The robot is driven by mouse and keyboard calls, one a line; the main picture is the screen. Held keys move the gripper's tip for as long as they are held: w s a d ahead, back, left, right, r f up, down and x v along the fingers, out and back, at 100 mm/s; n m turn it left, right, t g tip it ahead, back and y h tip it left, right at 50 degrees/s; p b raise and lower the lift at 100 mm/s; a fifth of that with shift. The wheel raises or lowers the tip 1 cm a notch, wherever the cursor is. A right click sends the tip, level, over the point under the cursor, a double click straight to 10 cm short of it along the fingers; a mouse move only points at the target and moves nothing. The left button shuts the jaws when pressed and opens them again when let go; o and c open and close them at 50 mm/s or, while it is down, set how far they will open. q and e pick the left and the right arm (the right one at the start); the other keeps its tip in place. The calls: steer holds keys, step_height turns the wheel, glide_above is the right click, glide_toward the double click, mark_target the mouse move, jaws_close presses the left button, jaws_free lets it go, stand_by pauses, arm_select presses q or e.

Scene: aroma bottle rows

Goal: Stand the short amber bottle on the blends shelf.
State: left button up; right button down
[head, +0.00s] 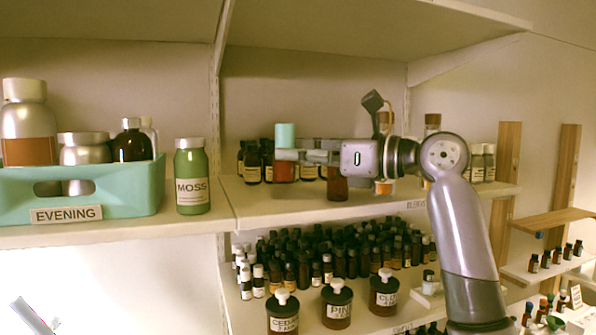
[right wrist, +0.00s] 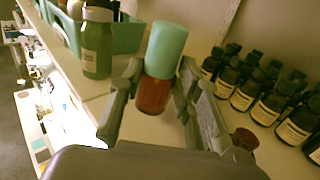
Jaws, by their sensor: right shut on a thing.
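The short amber bottle (head: 284,171) has a teal cap and a reddish-brown body; the right wrist view shows it upright but slightly tilted in the picture (right wrist: 153,95). My right gripper (head: 290,156) is shut on it, with a finger on each side of the body. It is over the blends shelf (head: 370,208), near its left end, and its base looks a little above the board. The shelf's label is partly hidden by my right arm. A grey piece at the lower left corner of the head view looks like part of my left gripper (head: 32,316); its jaws cannot be made out.
Dark bottles (head: 253,162) stand behind the held bottle. Another amber bottle (head: 337,186) stands under my right gripper. A green MOSS bottle (head: 192,178) and a teal EVENING crate (head: 110,196) are left. Crowded bottles fill the shelf below. The blends shelf's front left is bare.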

mark_target(294, 175)
step_height(294, 175, down, 3)
steer(key=shift+a+f+p, duration=0.1)
steer(key=shift+a+p, duration=0.05)
steer(key=shift+p, duration=0.35)
steer(key=shift+f, duration=0.25)
steer(key=shift+f, duration=0.1)
steer(key=c, duration=1.2)
jaws_free()
steer(key=shift+s+d+b, duration=0.15)
steer(key=shift+d+b, duration=0.3)
steer(key=b+v, duration=0.4)
steer(key=v, duration=0.7)
steer(key=shift+s+b, duration=0.1)
steer(key=shift+b, duration=0.2)
